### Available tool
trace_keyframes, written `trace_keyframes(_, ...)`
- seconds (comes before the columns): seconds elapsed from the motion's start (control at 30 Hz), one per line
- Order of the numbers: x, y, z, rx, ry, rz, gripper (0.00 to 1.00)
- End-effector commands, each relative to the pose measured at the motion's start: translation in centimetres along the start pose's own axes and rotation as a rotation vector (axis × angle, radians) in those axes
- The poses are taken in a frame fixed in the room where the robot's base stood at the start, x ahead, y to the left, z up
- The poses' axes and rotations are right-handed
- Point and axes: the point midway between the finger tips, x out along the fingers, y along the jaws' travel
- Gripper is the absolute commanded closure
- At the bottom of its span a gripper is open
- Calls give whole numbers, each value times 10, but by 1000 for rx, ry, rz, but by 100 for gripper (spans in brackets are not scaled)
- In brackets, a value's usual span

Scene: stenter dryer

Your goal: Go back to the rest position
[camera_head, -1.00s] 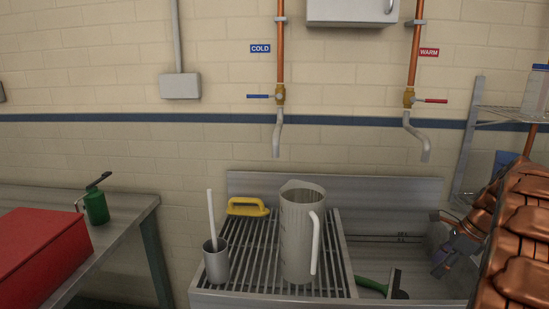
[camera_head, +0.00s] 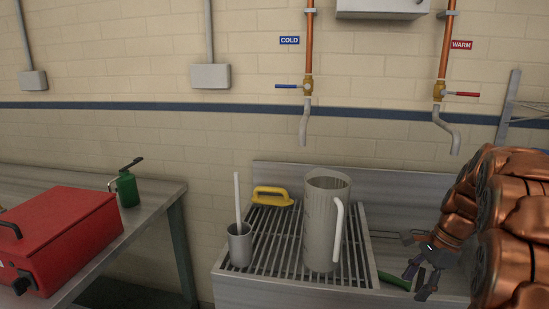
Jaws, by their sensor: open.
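My gripper (camera_head: 424,274) is at the right, in front of the sink basin, at the end of my copper-coloured arm. Its fingers are apart and nothing shows between them. A grey pitcher (camera_head: 325,222) with a white handle stands upright on the slatted drain rack (camera_head: 291,262), left of my gripper and apart from it. A grey cup (camera_head: 240,246) with a white stick in it stands at the rack's left front. A yellow-handled tool (camera_head: 271,196) lies at the rack's back. A green-handled tool (camera_head: 394,281) lies in the basin, partly hidden by my gripper.
A red box (camera_head: 65,240) and a green oil can (camera_head: 127,189) stand on the left bench (camera_head: 160,197). Cold (camera_head: 304,120) and warm (camera_head: 447,130) taps hang over the rack and sink. A wire shelf (camera_head: 512,105) stands behind my arm.

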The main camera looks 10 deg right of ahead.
Motion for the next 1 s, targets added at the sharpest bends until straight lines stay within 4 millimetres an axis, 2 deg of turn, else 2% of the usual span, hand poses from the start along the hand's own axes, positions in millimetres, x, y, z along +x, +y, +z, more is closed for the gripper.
trace_keyframes(0.03,10,9,19,-73,8,21,46)
trace_keyframes(0.2,33,43,69,-317,22,94,46)
trace_keyframes(0.5,75,120,133,-756,36,224,46)
trace_keyframes(0.63,93,159,150,-950,36,282,46)
trace_keyframes(0.8,115,208,162,-1193,29,357,46)
trace_keyframes(1.0,131,246,165,-1388,20,418,46)
